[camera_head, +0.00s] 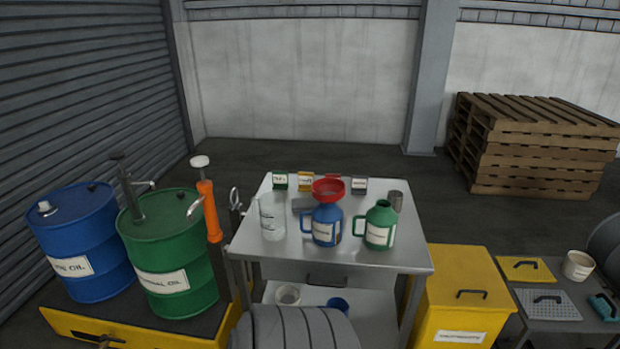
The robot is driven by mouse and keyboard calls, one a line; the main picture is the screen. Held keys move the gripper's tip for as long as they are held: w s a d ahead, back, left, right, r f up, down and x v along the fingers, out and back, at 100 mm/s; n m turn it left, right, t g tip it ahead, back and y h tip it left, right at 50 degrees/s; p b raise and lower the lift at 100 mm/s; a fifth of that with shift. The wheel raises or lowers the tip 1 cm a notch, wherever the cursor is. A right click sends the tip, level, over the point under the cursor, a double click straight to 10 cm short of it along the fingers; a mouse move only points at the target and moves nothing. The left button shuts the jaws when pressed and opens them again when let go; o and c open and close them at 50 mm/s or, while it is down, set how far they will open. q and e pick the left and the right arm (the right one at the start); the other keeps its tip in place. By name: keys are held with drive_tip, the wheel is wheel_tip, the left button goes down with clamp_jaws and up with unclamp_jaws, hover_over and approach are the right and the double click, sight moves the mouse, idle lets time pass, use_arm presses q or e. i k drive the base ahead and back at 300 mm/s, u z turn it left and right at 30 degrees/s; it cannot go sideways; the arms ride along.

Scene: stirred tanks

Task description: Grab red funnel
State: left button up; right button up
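The red funnel (328,186) sits in the mouth of a blue jug (325,225), wide end up. The jug stands upright on the grey metal table (300,258), with its handle to the left and a pale label in front. The funnel's rim is clear in view; its spout is hidden in or behind the jug's neck. Neither of my grippers shows in the head view.
A green jug (379,226) stands close right of the blue jug, a clear beaker (272,217) left. Small labelled boxes and a grey cup (395,201) stand behind. Blue (80,243) and green (170,250) drums are left, a yellow bin (463,295) right.

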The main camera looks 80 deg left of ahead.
sight(327, 191)
drive_tip(key=u, duration=0.95)
drive_tip(key=i, duration=0.9)
drive_tip(key=u, duration=0.85)
